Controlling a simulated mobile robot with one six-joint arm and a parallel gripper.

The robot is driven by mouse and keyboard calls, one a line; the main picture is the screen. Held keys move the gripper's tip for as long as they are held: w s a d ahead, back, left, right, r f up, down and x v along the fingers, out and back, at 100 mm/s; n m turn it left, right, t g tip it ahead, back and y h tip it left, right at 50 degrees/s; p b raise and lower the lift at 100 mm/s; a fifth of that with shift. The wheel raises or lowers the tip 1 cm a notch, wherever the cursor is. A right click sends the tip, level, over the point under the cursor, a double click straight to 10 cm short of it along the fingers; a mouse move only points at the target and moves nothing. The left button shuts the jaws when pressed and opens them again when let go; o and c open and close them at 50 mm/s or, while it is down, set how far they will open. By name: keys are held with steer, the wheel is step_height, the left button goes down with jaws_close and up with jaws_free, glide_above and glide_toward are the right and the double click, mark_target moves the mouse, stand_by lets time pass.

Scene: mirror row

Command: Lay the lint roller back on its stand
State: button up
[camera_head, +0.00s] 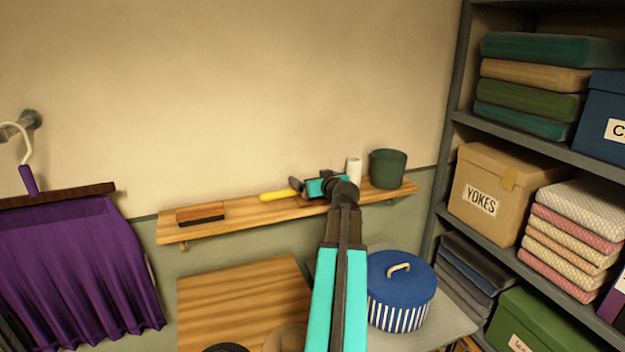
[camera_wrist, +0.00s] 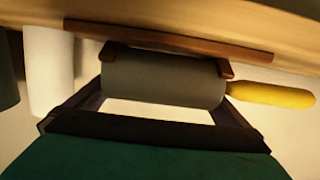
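The lint roller has a grey cylinder (camera_wrist: 160,80) and a yellow handle (camera_wrist: 270,95) in the wrist view. In the head view its yellow handle (camera_head: 277,196) points left over the wall shelf, and the cylinder is mostly hidden by my gripper (camera_head: 304,186). The brown stand (camera_wrist: 170,40) is a bar with two short posts, set against the shelf. The posts overlap the cylinder near its ends, so the roller appears to lie in the stand. My gripper (camera_wrist: 160,100) has its fingers wide apart, near the cylinder's two ends. Their tips are partly hidden, and I cannot tell whether they touch it.
The wooden shelf (camera_head: 240,214) also holds a brush (camera_head: 201,213), a white cylinder (camera_head: 354,170) and a dark green pot (camera_head: 388,168), the last two right of my gripper. A blue lidded box (camera_head: 400,285) stands below. A shelving rack (camera_head: 448,130) is at right, purple cloth (camera_head: 75,265) at left.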

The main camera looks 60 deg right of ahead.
steer(key=shift+r, duration=0.15)
steer(key=shift+r+p, duration=0.25)
steer(key=shift+p, duration=0.4)
steer(key=shift+s+a+f+b, duration=0.1)
steer(key=shift+s+a+b, duration=0.1)
steer(key=shift+s+b, duration=0.1)
steer(key=b+v, duration=0.3)
steer(key=v, duration=0.8)
steer(key=shift+s, duration=0.1)
steer(key=shift+s+a, duration=0.1)
steer(key=shift+a, duration=0.05)
